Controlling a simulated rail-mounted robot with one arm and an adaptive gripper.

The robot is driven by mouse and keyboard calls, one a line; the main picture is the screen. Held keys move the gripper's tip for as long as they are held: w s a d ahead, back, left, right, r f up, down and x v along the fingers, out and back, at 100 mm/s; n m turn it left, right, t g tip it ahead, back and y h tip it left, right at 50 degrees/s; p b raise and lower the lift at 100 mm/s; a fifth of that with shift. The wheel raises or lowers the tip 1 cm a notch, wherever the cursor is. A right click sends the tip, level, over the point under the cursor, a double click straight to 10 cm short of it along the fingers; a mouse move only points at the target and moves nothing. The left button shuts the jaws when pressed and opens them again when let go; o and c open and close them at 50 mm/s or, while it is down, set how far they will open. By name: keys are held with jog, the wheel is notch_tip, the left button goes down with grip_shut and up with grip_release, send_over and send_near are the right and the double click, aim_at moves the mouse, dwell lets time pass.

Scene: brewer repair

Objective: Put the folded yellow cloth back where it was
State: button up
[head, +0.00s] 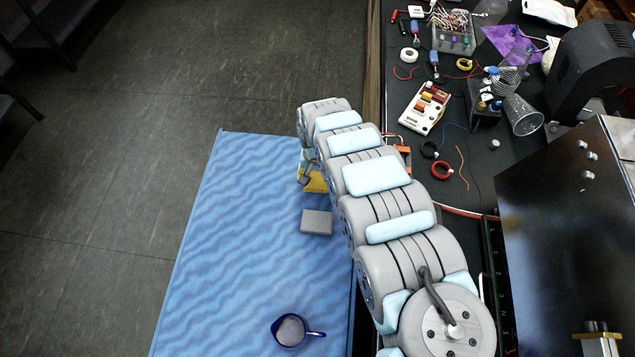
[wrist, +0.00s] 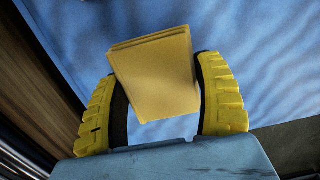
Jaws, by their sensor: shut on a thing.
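The folded yellow cloth (wrist: 155,75) is between the two yellow ridged fingers of my gripper (wrist: 160,95) in the wrist view. The gripper is shut on it, with a finger along each side. Blue rippled fabric shows beyond the cloth. In the head view a bit of yellow (head: 314,183) shows beside the end of my arm, over the right part of the blue surface (head: 240,210). My arm hides most of the gripper there, and I cannot tell whether the cloth touches the surface.
A grey block (head: 317,222) and a dark blue mug (head: 289,330) stand on the blue surface. Its left part is clear. The dark workbench (head: 470,150) at right is crowded with a white switch box (head: 424,108), tape rolls, wires, glassware and a large dark machine (head: 560,210).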

aim_at(318, 183)
jog(key=shift+w+f, duration=0.2)
jog(key=shift+f, duration=0.2)
jog(key=shift+d+f+b, duration=0.15)
jog(key=shift+f+b, duration=0.2)
jog(key=shift+f, duration=1.1)
jog(key=shift+f, duration=0.15)
jog(key=o, duration=1.2)
notch_tip(318, 183, up, 12)
jog(key=shift+r+p, duration=0.15)
jog(key=shift+p, duration=0.8)
